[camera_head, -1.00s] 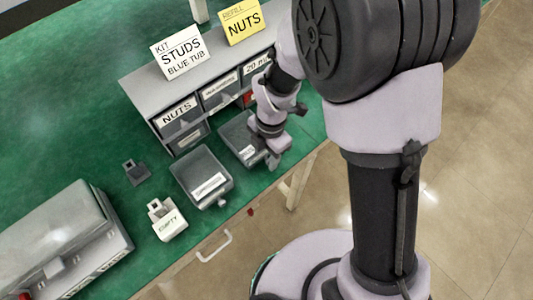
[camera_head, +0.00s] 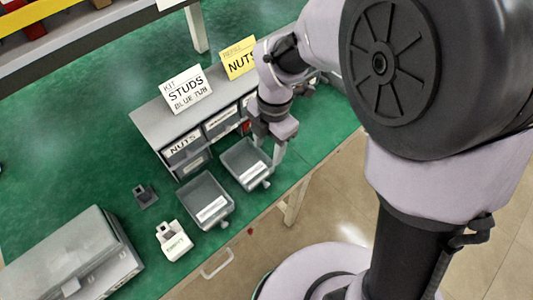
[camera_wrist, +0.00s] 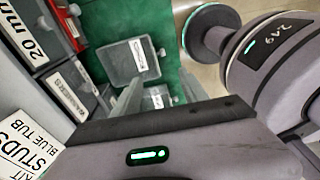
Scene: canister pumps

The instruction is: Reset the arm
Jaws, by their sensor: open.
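My gripper (camera_head: 279,148) hangs in front of the drawer cabinet, beside the right-hand open grey tray. The tray (camera_head: 262,179) sits on the green bench and also shows beyond the fingers in the wrist view (camera_wrist: 120,66). My arm folds down from the upper right and hides the cabinet's right end in the head view.
The grey cabinet (camera_head: 150,122) carries a "STUDS BLUE TUB" card (camera_head: 187,91) and a yellow "NUTS" card (camera_head: 239,60). A second tray (camera_head: 205,190), a white holder (camera_head: 173,240), a small dark block (camera_head: 144,195) and a grey case (camera_head: 75,250) stand on the bench. Bare green bench lies left.

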